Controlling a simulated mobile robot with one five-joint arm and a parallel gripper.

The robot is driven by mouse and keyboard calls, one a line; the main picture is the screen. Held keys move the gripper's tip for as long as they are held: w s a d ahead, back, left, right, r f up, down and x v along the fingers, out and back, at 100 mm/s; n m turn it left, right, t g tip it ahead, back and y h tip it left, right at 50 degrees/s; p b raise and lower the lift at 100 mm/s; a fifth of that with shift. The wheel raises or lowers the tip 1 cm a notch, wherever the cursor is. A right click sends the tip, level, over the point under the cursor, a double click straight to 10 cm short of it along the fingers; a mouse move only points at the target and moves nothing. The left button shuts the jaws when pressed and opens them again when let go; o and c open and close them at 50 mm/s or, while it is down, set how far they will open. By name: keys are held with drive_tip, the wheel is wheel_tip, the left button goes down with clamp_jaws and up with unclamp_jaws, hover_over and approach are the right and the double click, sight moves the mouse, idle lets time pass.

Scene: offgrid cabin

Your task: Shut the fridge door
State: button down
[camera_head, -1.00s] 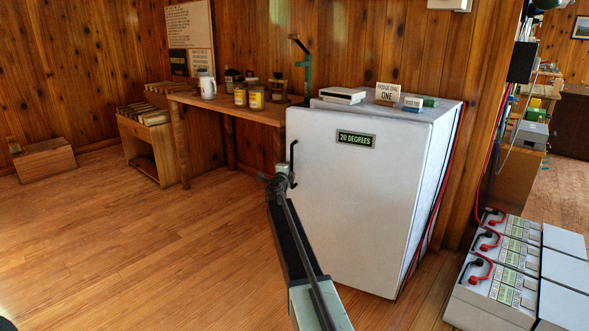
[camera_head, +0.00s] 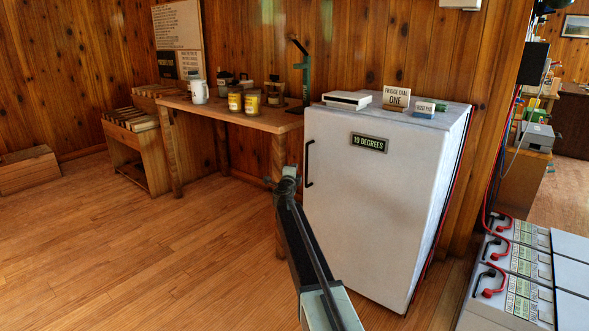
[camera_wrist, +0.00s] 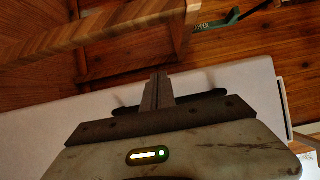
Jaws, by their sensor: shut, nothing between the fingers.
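The white fridge (camera_head: 365,215) stands against the wood wall. Its door looks flush with the body in the head view, with no clear gap. The black door handle (camera_head: 309,163) is at the door's left edge. A small display (camera_head: 369,143) sits high on the door. My gripper (camera_head: 284,178) is shut and empty, just left of the handle in the head view. In the wrist view its fingers (camera_wrist: 158,90) overlap a dark bar, which looks like the handle (camera_wrist: 208,103), before the white door (camera_wrist: 235,82). I cannot tell whether they touch.
A wooden workbench (camera_head: 230,111) with jars stands left of the fridge. A white box (camera_head: 347,100) and small signs (camera_head: 396,98) lie on the fridge top. Batteries with red cables (camera_head: 505,285) stand at the right. The floor (camera_head: 150,250) at the left is clear.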

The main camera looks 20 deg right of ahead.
drive_tip(key=s+a, duration=0.6)
drive_tip(key=a, duration=0.3)
drive_tip(key=s+a+r+n+t+y+p, duration=0.2)
drive_tip(key=s+r+n+y+p, duration=0.15)
drive_tip(key=s+n, duration=0.35)
drive_tip(key=s+a+f+n+g+y, duration=0.4)
drive_tip(key=s+a+f+n+y, duration=0.35)
drive_tip(key=s+a+n, duration=0.2)
drive_tip(key=s+d+f+n+g, duration=0.2)
drive_tip(key=s+f+n+g, duration=0.45)
drive_tip(key=s+f, duration=0.65)
drive_tip(key=s+d+f+g+h, duration=0.1)
drive_tip(key=s+d+g+h, duration=0.2)
drive_tip(key=s, duration=0.5)
drive_tip(key=s+d+f+g+h, duration=0.1)
drive_tip(key=s+d+f+g, duration=0.15)
drive_tip(key=s+g, duration=0.4)
wheel_tip(320, 180, up, 39)
drive_tip(key=s+t+p, duration=0.1)
drive_tip(key=s+p, duration=0.1)
drive_tip(key=p, duration=3.6)
drive_tip(key=shift+s+t+p, duration=0.2)
drive_tip(key=shift+t+p, duration=0.1)
